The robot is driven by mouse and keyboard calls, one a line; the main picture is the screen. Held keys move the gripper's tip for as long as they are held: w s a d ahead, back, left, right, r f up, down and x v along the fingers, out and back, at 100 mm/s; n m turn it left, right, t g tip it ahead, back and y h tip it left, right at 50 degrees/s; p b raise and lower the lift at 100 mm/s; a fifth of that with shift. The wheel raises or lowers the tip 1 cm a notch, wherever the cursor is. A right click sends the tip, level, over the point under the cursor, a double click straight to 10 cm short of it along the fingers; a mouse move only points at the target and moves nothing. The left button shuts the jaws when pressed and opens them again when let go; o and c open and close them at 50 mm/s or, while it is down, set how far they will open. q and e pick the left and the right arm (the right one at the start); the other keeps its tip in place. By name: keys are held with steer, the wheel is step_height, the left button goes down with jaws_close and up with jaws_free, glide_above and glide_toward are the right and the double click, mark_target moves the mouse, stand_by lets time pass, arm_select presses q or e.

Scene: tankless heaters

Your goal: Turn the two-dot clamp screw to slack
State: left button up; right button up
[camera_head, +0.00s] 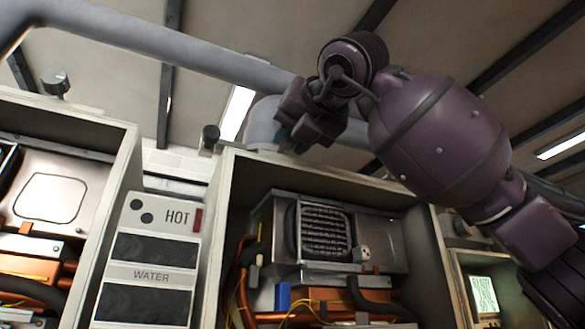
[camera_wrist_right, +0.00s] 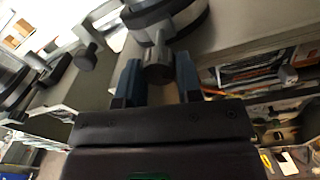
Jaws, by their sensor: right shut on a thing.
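My right gripper (camera_head: 288,138) reaches above the middle heater cabinet, beside the grey flue pipe. In the right wrist view, its two blue fingers (camera_wrist_right: 157,84) are shut on a grey screw head (camera_wrist_right: 157,62) below a round clamp collar (camera_wrist_right: 165,18). In the head view the gripper hides this screw. My left gripper is not in view.
The middle cabinet (camera_head: 225,200) is open, with a finned metal unit (camera_head: 324,232), copper pipes and wires inside. The left cabinet (camera_head: 125,160) is open too. A thick grey pipe (camera_head: 165,45) crosses overhead, close to my right arm. A lit screen (camera_head: 484,294) is at the lower right.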

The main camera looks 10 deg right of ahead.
arm_select(q)
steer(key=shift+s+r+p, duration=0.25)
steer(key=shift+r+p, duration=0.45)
steer(key=shift+p, duration=0.45)
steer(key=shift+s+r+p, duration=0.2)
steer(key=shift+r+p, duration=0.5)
steer(key=shift+p, duration=0.45)
arm_select(e)
steer(key=shift+d+r+n+h, duration=0.15)
steer(key=shift+n+h, duration=0.2)
steer(key=shift+n, duration=4.75)
steer(key=shift+r+n+h, duration=0.1)
steer(key=shift+n+h, duration=0.25)
steer(key=shift+n, duration=4.75)
steer(key=o, duration=0.9)
steer(key=shift+o, duration=0.2)
arm_select(q)
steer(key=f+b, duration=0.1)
steer(key=b, duration=0.2)
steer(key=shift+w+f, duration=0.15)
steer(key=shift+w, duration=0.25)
arm_select(e)
steer(key=s+d, duration=0.2)
steer(key=s, duration=0.8)
steer(key=shift+s+r, duration=0.2)
steer(key=shift+s, duration=0.15)
